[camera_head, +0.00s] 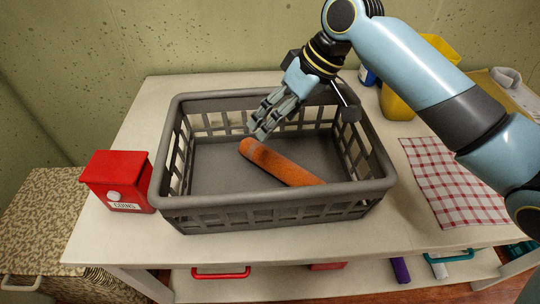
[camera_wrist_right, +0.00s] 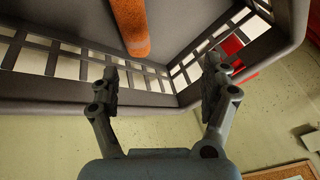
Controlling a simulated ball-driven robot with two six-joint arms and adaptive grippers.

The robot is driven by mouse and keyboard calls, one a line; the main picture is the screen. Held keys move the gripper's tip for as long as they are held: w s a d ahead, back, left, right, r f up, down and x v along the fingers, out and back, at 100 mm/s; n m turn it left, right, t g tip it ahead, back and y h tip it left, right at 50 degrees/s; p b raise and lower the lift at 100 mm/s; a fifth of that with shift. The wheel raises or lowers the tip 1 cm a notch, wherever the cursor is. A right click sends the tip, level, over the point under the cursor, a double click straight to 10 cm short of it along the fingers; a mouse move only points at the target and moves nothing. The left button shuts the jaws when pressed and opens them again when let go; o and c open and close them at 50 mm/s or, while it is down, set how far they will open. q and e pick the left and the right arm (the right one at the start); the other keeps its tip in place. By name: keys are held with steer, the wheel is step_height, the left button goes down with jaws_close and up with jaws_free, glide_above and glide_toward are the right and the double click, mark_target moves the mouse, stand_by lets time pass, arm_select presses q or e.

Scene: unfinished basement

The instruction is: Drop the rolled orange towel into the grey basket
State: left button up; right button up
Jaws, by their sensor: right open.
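The rolled orange towel (camera_head: 280,164) lies inside the grey basket (camera_head: 270,213), slanting across its floor from the middle toward the front right. My right gripper (camera_head: 264,122) is over the inside of the basket, above and behind the towel's upper left end. In the right wrist view the fingers (camera_wrist_right: 160,80) are spread apart with nothing between them. There the towel (camera_wrist_right: 129,25) appears beyond the fingertips, apart from them, with the basket wall (camera_wrist_right: 60,97) around it. My left gripper is not in view.
The basket stands on a white table (camera_head: 300,245). A red coin box (camera_head: 118,180) stands to its left. A red checked cloth (camera_head: 452,180) lies to the right, with a yellow container (camera_head: 398,103) behind it.

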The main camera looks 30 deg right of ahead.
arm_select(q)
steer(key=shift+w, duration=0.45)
arm_select(e)
steer(key=v, duration=1.2)
steer(key=shift+d, duration=0.1)
